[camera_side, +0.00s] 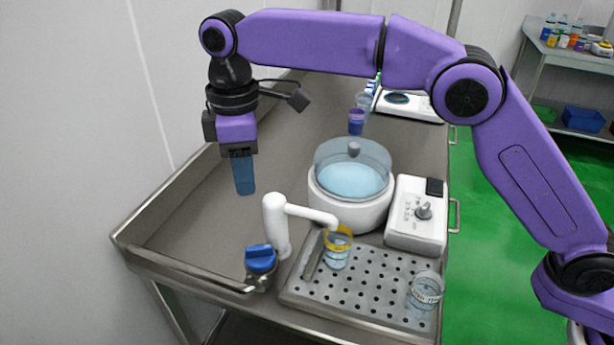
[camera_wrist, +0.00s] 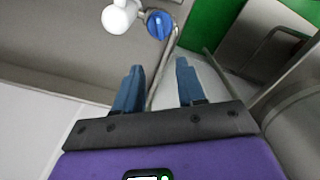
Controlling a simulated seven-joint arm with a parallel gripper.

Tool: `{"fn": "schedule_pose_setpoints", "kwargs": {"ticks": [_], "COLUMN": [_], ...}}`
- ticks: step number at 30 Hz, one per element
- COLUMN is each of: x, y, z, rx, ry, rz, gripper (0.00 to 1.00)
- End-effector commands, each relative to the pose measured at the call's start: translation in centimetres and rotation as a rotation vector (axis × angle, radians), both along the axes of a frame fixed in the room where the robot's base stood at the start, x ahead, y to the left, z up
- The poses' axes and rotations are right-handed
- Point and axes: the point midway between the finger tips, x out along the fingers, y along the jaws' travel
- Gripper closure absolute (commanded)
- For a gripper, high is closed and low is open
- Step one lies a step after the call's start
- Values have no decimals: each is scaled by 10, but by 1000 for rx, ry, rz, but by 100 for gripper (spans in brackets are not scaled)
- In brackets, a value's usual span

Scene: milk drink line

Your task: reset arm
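My gripper (camera_side: 244,178) hangs at the end of my purple arm, above the left part of the steel counter (camera_side: 200,210), pointing down. In the wrist view my gripper (camera_wrist: 158,88) shows two blue fingers held apart with nothing between them. In the side view the fingers overlap, so the gap does not show there. The fingers are apart from the white spout and the blue knob below them.
A white spout (camera_side: 276,225) and blue knob (camera_side: 260,258) stand near the front left. A lidded round vessel (camera_side: 352,205) and a white control box (camera_side: 417,215) are right. A perforated tray (camera_side: 350,298) holds a yellow-rimmed beaker (camera_side: 337,250) and a clear beaker (camera_side: 424,295).

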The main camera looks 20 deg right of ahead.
Motion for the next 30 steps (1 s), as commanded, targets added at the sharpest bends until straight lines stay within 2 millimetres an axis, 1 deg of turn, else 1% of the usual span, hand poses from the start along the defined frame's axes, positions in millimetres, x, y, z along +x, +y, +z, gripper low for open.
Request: {"fn": "schedule_pose_setpoints", "kwargs": {"ticks": [7,11,14,20,26,30], "x": [-2,-10,-22,-55,-95,-126], "y": [-3,-17,-35,-80,-132,-172], "z": [1,5,8,9,4,-3], "rx": [0,2,3,7,13,16], "ry": [0,-1,-2,-5,-7,-8], "rz": [-4,-14,-29,-63,-93,-116], "gripper": [61,61,61,61,61,61]}}
